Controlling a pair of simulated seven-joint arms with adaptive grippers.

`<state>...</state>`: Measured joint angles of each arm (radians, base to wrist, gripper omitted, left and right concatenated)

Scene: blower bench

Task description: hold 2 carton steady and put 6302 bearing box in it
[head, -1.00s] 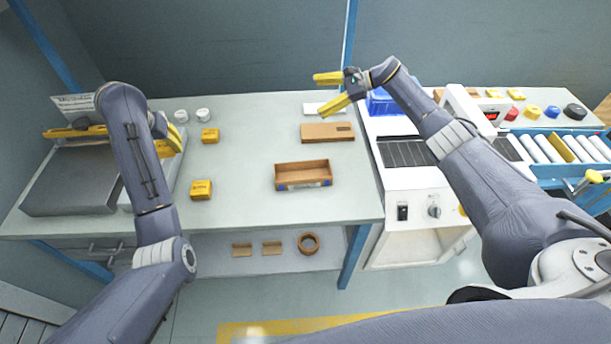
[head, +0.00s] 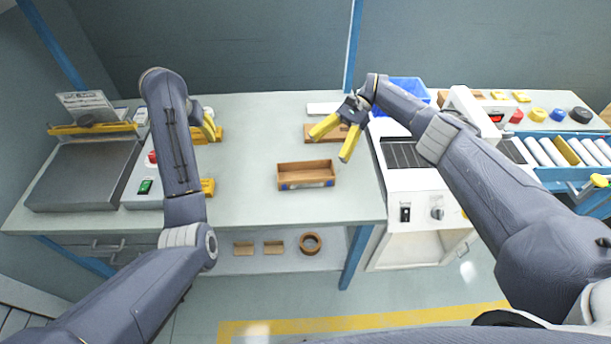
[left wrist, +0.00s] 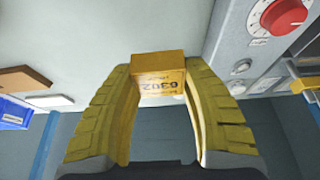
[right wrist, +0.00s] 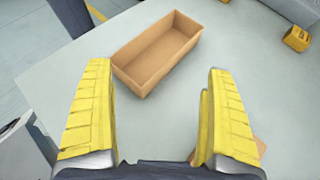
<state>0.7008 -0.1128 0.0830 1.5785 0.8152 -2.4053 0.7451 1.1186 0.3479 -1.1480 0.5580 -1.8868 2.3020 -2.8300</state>
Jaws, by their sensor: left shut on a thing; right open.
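The open brown carton (head: 306,185) stands upright and empty mid-table, with blue marks on its front; it also shows in the right wrist view (right wrist: 150,78). My left gripper (head: 208,128) is at the back left of the table, shut on the yellow 6302 bearing box (left wrist: 160,82). The label reads upside down in the left wrist view. In the head view the arm and fingers partly hide that box (head: 218,135). My right gripper (head: 332,140) is open and empty, above and behind the carton, touching nothing.
Another yellow box (head: 208,187) lies nearer the front, partly behind my left arm. A flat brown carton (head: 313,133) lies under my right gripper. A grey scale (head: 80,175) stands left, a blue bin (head: 410,88) back right. Table between box and carton is clear.

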